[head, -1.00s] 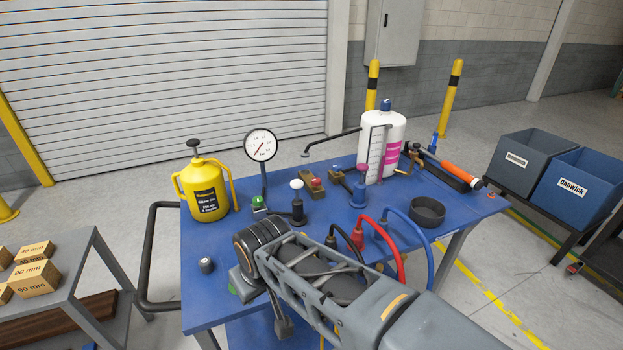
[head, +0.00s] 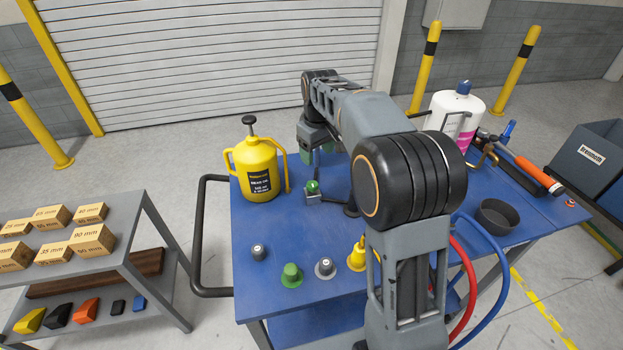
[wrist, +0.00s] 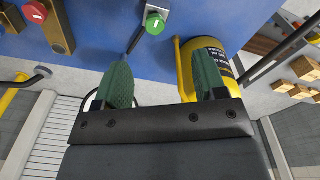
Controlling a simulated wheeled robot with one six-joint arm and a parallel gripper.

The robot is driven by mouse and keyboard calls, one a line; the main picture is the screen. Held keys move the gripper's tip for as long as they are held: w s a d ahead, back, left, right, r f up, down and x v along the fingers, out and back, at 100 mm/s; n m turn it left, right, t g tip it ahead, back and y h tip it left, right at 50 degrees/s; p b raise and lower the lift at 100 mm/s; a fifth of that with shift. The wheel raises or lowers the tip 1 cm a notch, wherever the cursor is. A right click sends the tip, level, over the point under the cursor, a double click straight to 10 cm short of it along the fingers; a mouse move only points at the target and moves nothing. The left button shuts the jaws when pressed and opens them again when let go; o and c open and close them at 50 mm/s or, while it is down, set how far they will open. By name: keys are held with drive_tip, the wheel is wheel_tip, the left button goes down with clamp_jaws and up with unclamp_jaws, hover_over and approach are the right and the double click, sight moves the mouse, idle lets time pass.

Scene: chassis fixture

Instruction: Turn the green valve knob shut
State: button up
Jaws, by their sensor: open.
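A green valve knob (head: 313,187) with a pale mark on its top sits on a small grey block on the blue table. In the wrist view the knob (wrist: 155,24) is near the top edge, beyond my fingertips and roughly in line with the gap between them. My gripper (head: 317,148) has green fingers and is behind the knob in the head view, apart from it. In the wrist view my gripper (wrist: 162,62) is open and empty. The gauge by the knob is mostly hidden by my arm and left finger.
A yellow canister (head: 257,170) stands left of the knob, close to my right finger in the wrist view. A red knob (wrist: 33,12) is on the other side. A second green knob-like part (head: 291,275) and two grey knobs are at the table's front.

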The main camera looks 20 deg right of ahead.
drive_tip(key=n, duration=0.1)
hover_over(312, 184)
drive_tip(key=f, duration=0.1)
drive_tip(key=shift+g, duration=0.4)
wheel_tip(312, 184, down, 15)
drive_tip(key=shift+r+p, duration=0.2)
drive_tip(key=shift+p, duration=0.65)
drive_tip(key=c, duration=0.9)
